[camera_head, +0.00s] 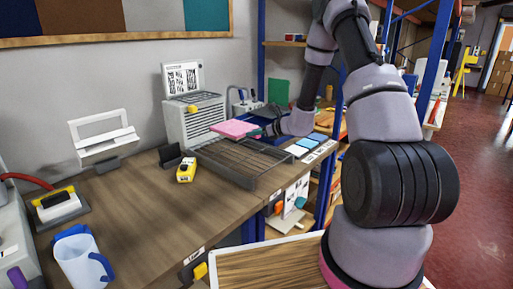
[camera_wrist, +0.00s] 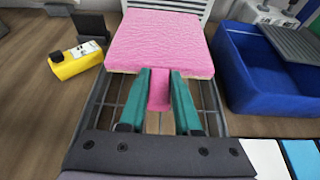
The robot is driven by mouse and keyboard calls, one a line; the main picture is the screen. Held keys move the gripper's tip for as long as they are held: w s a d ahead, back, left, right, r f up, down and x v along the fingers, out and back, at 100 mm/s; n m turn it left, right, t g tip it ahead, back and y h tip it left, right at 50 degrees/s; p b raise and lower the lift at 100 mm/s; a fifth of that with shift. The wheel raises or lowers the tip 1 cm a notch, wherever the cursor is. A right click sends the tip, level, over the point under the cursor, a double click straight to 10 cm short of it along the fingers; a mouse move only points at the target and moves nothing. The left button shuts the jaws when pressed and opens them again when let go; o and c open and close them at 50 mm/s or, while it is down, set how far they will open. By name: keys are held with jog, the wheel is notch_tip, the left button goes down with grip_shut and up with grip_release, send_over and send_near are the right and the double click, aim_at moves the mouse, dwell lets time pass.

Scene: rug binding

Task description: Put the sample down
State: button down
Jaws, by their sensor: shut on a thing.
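The sample is a flat pink square with a tan underside edge (camera_wrist: 160,42) and a narrow pink tab at its near side. My gripper (camera_wrist: 160,88) has teal fingers and is shut on that tab. In the head view the sample (camera_head: 236,128) sits level at the end of my arm, over the far part of a dark wire rack (camera_head: 240,163). The wrist view shows the rack's bars below the fingers. I cannot tell whether the sample touches the rack. My fingertips are small and partly hidden in the head view.
A yellow device (camera_head: 186,169) stands left of the rack. A blue bin (camera_wrist: 268,75) is to the right. A grey louvred unit (camera_head: 195,120) stands behind. A blue jug (camera_head: 82,258) is at the front left. The wooden bench (camera_head: 140,210) is bare between them.

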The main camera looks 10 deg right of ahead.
send_over(255, 157)
notch_tip(255, 157, down, 5)
jog(key=shift+d+f, duration=0.1)
jog(key=shift+d, duration=0.05)
jog(key=shift+f, duration=2)
jog(key=shift+f, duration=0.1)
jog(key=c, duration=0.6)
grip_release()
jog(key=shift+s, duration=0.1)
